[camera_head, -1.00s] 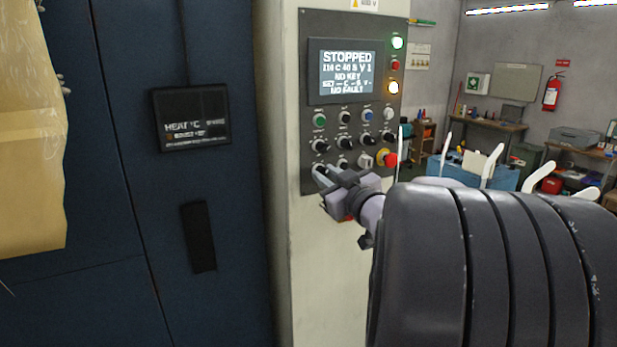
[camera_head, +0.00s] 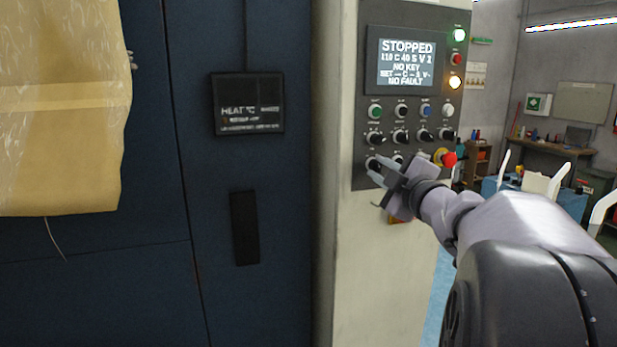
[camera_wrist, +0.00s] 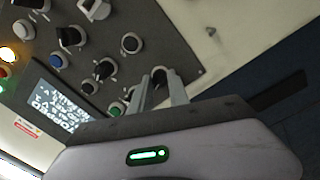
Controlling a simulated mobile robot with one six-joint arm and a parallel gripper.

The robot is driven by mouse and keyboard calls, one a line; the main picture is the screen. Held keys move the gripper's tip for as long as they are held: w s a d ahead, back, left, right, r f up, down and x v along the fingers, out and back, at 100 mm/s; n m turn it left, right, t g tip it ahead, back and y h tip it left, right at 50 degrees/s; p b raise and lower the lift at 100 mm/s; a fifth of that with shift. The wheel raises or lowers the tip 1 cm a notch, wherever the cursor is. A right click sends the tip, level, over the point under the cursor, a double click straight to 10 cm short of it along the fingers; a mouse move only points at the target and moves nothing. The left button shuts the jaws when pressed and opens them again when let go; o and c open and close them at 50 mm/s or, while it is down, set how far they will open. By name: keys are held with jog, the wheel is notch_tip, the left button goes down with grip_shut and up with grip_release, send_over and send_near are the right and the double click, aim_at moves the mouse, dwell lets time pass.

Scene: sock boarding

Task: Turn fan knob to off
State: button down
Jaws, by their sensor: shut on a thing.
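The grey control panel (camera_head: 360,120) carries rows of small knobs under a screen (camera_head: 401,62) reading "STOPPED", "NO KEY" and "NO FAULT". My gripper (camera_head: 373,172) is at the panel's lower left corner, at the dark lower-left knob (camera_head: 373,162). In the wrist view, my gripper (camera_wrist: 158,90) has its two fingers on either side of this dark knob (camera_wrist: 160,74), shut on it. The knob labels are too small to read, so I cannot tell which is the fan knob or its setting. My fingers hide part of the knob.
A red emergency stop button (camera_head: 448,159) sits right of my gripper on the panel. A dark blue cabinet (camera_head: 280,200) with a black handle (camera_head: 245,228) stands left. Workbenches stand behind at right.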

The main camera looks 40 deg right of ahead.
jog(key=shift+n+b, duration=0.6)
jog(key=shift+n, duration=0.6)
jog(key=c, duration=1.3)
grip_release()
jog(key=shift+o, duration=0.2)
jog(key=p+v, duration=0.3)
jog(key=v, duration=1.4)
jog(key=shift+s, duration=0.2)
